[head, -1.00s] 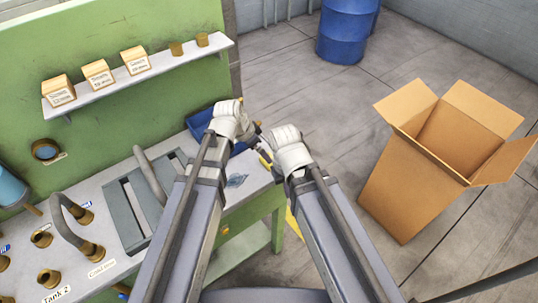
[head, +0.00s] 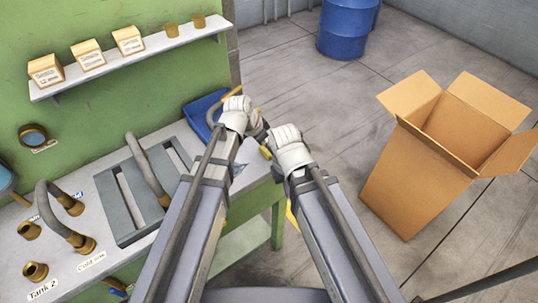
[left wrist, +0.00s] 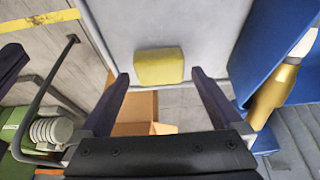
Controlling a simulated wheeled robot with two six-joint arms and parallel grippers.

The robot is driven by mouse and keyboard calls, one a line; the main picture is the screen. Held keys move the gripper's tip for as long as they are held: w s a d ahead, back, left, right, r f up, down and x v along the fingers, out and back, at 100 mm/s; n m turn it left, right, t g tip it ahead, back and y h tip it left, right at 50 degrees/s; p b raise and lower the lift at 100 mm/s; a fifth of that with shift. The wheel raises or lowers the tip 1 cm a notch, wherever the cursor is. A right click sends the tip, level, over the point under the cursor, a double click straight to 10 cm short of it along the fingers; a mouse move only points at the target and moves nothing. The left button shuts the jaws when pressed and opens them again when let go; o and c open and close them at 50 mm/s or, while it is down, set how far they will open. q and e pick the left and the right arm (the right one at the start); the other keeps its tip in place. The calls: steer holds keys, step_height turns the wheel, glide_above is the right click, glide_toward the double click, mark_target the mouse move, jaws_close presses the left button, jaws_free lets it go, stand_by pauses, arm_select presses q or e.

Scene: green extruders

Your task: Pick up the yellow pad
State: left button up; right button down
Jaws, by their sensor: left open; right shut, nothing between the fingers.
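The yellow pad (left wrist: 159,67) lies on the light grey tabletop in the left wrist view, ahead of and between my left gripper's fingers. My left gripper (left wrist: 160,88) is open, with a dark finger on each side and nothing between them. The pad is apart from both fingers. In the head view a small yellow patch (head: 266,153) shows beside the right gripper, probably part of the pad. My right gripper (head: 267,140) is shut and empty near the table's right end. In the head view the left gripper's fingers are mostly hidden behind its wrist.
A blue bin (head: 200,108) with a brass-coloured piece stands on the table close to the left gripper; the bin also shows in the left wrist view (left wrist: 262,40). A grey slotted plate (head: 122,213) and curved pipes lie left. An open cardboard box (head: 415,190) stands right.

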arm_select(q)
steer(key=shift+w+d+f, duration=0.15)
steer(key=shift+d+f, duration=0.05)
steer(key=shift+f, duration=0.5)
steer(key=shift+r, duration=0.1)
steer(key=c, duration=1.2)
